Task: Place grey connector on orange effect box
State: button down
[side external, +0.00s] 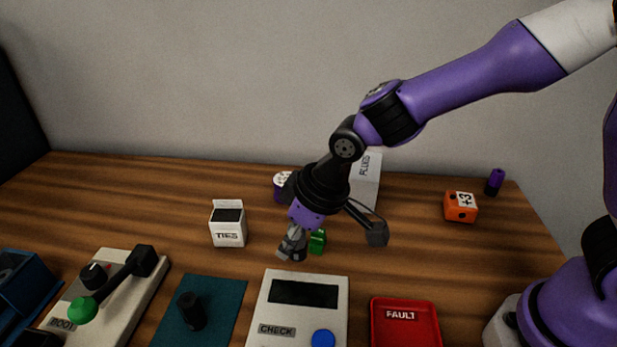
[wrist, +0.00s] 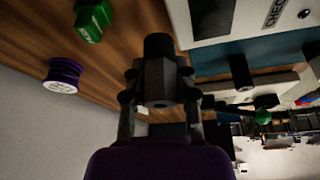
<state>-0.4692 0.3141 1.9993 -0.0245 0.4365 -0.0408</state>
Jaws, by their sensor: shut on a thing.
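My gripper (side external: 291,249) is shut on the grey connector (wrist: 158,80), held above the table in the middle of the side view. In the wrist view the connector stands out between the two fingers (wrist: 160,92), its dark end pointing away from my wrist. In the side view the fingers and connector blend together. The orange effect box (side external: 460,207), with a "+3" label and black dots, sits on the table well to the right of my gripper. It is not visible in the wrist view.
A green connector (side external: 317,242) is close beside my gripper. Behind stand a purple spool (side external: 279,190) and a white PLUGS box (side external: 366,180). A TIES box (side external: 228,226) is left; a CHECK meter (side external: 337,310) and red FAULT tray (side external: 404,338) are in front. A purple cylinder (side external: 495,182) stands near the orange box.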

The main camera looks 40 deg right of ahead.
jog(key=s+a+r, duration=0.5)
jog(key=s, duration=0.2)
jog(key=w+d+r+m+h, duration=0.2)
jog(key=d+m, duration=0.3)
jog(key=d, duration=0.4)
jog(key=w+d+r+m+h, duration=0.1)
jog(key=d+m+h, duration=0.1)
jog(key=d+m, duration=0.45)
jog(key=m+g+h, duration=0.1)
jog(key=m+h, duration=0.1)
jog(key=m, duration=0.5)
send_over(462, 193)
jog(key=a, duration=0.2)
jog(key=shift+n, duration=0.25)
jog(key=f, duration=0.4)
jog(key=shift+s+d+f, duration=0.25)
jog(key=shift+s+f, duration=0.1)
jog(key=shift+f, duration=0.05)
jog(key=shift+d+f, duration=0.15)
jog(key=shift+f, duration=1.95)
jog(key=shift+f, duration=0.15)
jog(key=c, duration=0.6)
grip_release()
jog(key=shift+c, duration=0.2)
